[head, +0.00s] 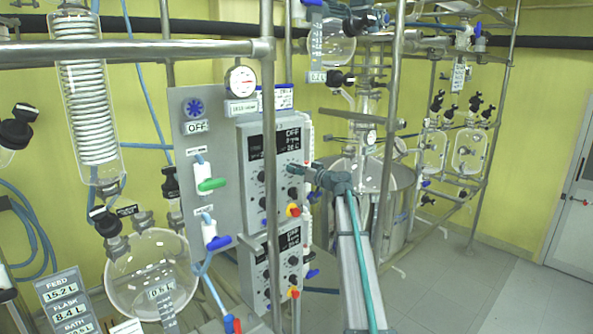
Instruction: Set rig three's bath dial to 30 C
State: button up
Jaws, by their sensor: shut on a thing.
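The upper grey control box (254,200) stands at the centre of the head view. Its dark display (287,139) reads OFF, with small figures below that I cannot read surely; the last line looks like 20 C. My gripper (293,170) reaches in from the right and is shut on a dark dial on the box's front, just below the display. The fingers mostly hide this dial, so its pointer cannot be read. Another black dial (293,193) sits just below, above a red and yellow stop knob (293,210). The rig number on the box is too small to read.
A second control box (254,277) with its own display (290,238) stands directly below. A steel upright (269,230) runs close in front of both boxes. A glass flask (148,268) hangs at lower left. A steel bath vessel (398,205) stands behind my arm. Open floor (470,285) lies right.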

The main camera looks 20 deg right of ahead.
jog(key=shift+f+m+b, duration=0.15)
jog(key=shift+m+b, duration=0.15)
jog(key=shift+b, duration=0.7)
jog(key=m+b, duration=0.2)
jog(key=shift+f+b, duration=0.15)
jog(key=shift+b, duration=0.2)
jog(key=shift+m+b, duration=1.6)
jog(key=shift+m, duration=0.9)
jog(key=shift+r, duration=0.2)
jog(key=o, duration=1.1)
jog(key=shift+d, duration=0.1)
jog(key=shift+o, duration=0.2)
